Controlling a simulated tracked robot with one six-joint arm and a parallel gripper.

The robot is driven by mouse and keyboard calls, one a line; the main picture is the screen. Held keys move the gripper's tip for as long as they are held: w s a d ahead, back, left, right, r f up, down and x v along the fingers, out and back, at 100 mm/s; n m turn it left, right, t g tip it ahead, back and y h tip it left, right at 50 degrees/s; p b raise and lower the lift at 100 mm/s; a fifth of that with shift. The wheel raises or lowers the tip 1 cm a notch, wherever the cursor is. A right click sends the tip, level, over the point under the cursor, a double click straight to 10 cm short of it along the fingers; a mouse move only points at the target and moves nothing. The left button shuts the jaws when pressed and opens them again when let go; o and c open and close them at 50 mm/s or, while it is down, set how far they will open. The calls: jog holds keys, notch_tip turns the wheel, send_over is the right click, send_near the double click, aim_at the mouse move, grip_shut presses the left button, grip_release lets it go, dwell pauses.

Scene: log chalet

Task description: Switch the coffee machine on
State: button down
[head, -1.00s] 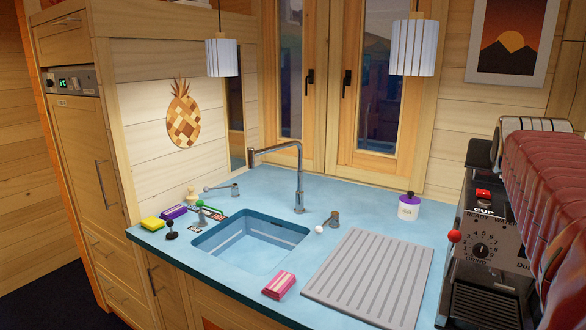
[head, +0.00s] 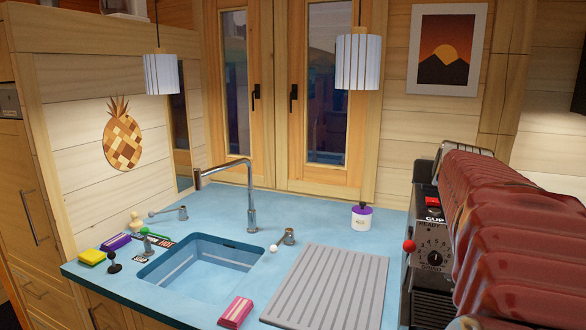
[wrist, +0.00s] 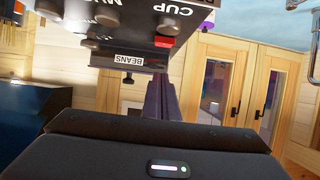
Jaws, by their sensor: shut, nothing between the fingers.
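The coffee machine (head: 428,270) stands at the right end of the blue counter in the head view, partly hidden by my red-brown sleeved arm. Its front has a red switch (head: 432,201) above the word CUP, a black dial and a red ball on a lever. In the wrist view the machine hangs upside down at the top, with the red switch (wrist: 166,41) beside CUP and a BEANS label. My gripper (wrist: 163,84) shows there as purplish-grey fingers, shut and empty, close to the machine's front and apart from the switch in the picture. The head view does not show the fingers.
A ribbed grey drainer (head: 328,285) lies left of the machine, with a purple-lidded jar (head: 362,216) behind it. The sink (head: 200,263), tap and several small items are further left. A pendant lamp (head: 364,62) hangs above the counter.

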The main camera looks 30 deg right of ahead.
aim_at(431, 198)
notch_tip(431, 198, down, 3)
jog(key=shift+w+a+f, duration=0.1)
jog(key=shift+f, duration=0.5)
jog(key=shift+s+a+f, duration=0.1)
jog(key=shift+s+f, duration=0.1)
jog(key=shift+f, duration=0.2)
jog(key=shift+r, duration=0.35)
jog(key=shift+r, duration=0.55)
